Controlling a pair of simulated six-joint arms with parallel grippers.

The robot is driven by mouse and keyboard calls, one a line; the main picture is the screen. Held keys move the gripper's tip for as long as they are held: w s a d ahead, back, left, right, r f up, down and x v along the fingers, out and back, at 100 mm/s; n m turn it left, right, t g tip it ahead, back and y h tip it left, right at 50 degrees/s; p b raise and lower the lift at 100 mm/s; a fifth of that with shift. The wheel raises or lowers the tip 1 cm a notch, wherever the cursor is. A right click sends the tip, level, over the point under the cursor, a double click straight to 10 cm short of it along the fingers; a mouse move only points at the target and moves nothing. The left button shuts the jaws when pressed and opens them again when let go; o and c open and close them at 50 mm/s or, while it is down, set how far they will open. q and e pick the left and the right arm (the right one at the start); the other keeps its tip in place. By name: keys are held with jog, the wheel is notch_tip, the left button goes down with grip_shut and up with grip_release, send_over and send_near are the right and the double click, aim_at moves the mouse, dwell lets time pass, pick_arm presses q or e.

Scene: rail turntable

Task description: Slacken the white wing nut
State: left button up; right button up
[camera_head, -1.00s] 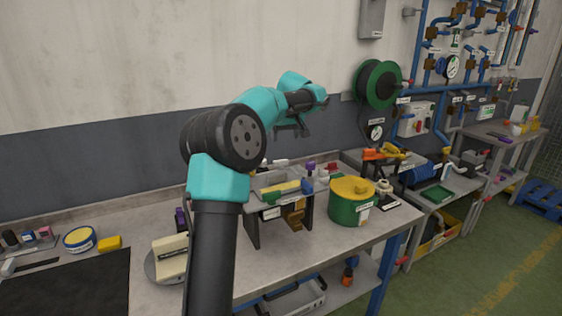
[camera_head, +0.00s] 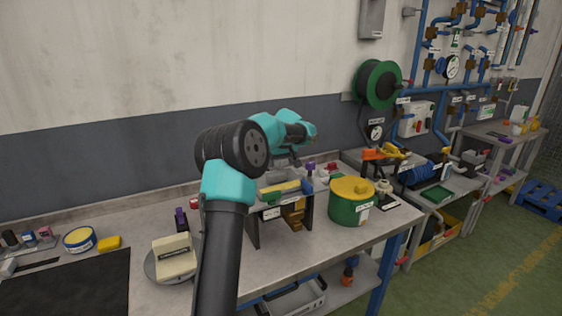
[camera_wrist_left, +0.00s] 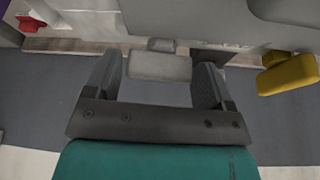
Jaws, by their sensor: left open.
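My left gripper (camera_head: 292,160) is open above the small rack on the bench in the head view. In the left wrist view its two dark fingers (camera_wrist_left: 154,78) stand wide apart. A pale grey-white block (camera_wrist_left: 160,67) with a smaller block behind it shows between them. It may be the white wing nut, but I cannot be sure. No finger is seen touching it. I cannot make out the wing nut in the head view, where my arm and gripper cover part of the rack. My right gripper is not in view.
A green drum with a yellow lid (camera_head: 351,203) stands right of the dark rack (camera_head: 252,230). A cream block on a round plate (camera_head: 174,258) is left of my forearm. A yellow piece (camera_wrist_left: 289,75) lies right of the fingers in the wrist view.

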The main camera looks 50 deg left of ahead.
pick_arm(q)
jog(key=c, duration=0.7)
jog(key=shift+o, duration=0.2)
jog(key=shift+n, duration=0.3)
jog(key=shift+n+g, duration=0.3)
jog(key=shift+n, duration=0.2)
jog(key=o, duration=0.7)
jog(key=shift+c, duration=0.2)
jog(key=shift+d+r, duration=0.1)
